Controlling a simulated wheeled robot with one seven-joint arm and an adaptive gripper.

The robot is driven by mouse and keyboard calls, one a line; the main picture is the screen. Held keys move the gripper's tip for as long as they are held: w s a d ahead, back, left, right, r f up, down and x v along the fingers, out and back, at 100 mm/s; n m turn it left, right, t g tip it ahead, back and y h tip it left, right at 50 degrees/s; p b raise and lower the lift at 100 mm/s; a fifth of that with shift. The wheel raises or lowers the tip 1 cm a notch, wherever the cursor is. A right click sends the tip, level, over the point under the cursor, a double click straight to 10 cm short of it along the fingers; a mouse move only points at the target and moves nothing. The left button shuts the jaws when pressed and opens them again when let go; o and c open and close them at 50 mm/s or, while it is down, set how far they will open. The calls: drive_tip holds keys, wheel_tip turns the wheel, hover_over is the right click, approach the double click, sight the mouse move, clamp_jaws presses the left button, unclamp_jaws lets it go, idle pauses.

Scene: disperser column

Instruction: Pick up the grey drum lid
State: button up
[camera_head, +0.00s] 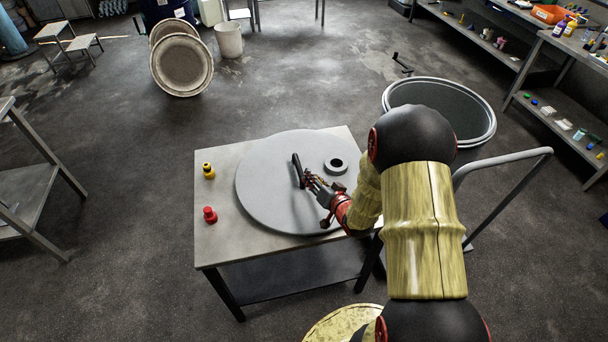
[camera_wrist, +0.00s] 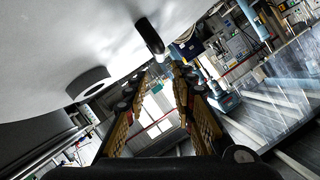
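The grey drum lid (camera_head: 265,190) is a large flat disc lying on a small metal table. It has a dark bar handle (camera_head: 298,170) near its middle and a round dark-ringed opening (camera_head: 336,165) to the right. My gripper (camera_head: 312,181) is low over the lid, just right of the handle. In the wrist view, the lid (camera_wrist: 60,35) fills the upper left, and the handle (camera_wrist: 149,36) shows beyond my fingertips (camera_wrist: 157,78). The fingers are apart with nothing between them. I cannot tell whether they touch the lid.
The table (camera_head: 222,242) also bears a yellow-capped item (camera_head: 208,171) and a red item (camera_head: 210,215) at its left. An open grey drum (camera_head: 478,132) stands at the right, near a cart handle (camera_head: 500,162). Shelves line the right side.

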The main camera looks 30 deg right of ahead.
sight(301, 168)
drive_tip(key=shift+w+f, duration=0.25)
drive_tip(key=shift+f, duration=0.05)
drive_tip(key=b+x, duration=0.2)
drive_tip(key=x, duration=0.4)
drive_tip(key=shift+a+f, duration=0.1)
drive_tip(key=b+x, duration=0.1)
drive_tip(key=x, duration=0.1)
drive_tip(key=b+x, duration=0.1)
drive_tip(key=x, duration=0.2)
drive_tip(key=shift+s+a+f, duration=0.1)
drive_tip(key=shift+a+f, duration=0.05)
drive_tip(key=shift+f, duration=0.1)
drive_tip(key=shift+w, duration=0.2)
drive_tip(key=shift+c, duration=0.9)
drive_tip(key=c, duration=0.4)
clamp_jaws()
drive_tip(key=shift+r, duration=0.25)
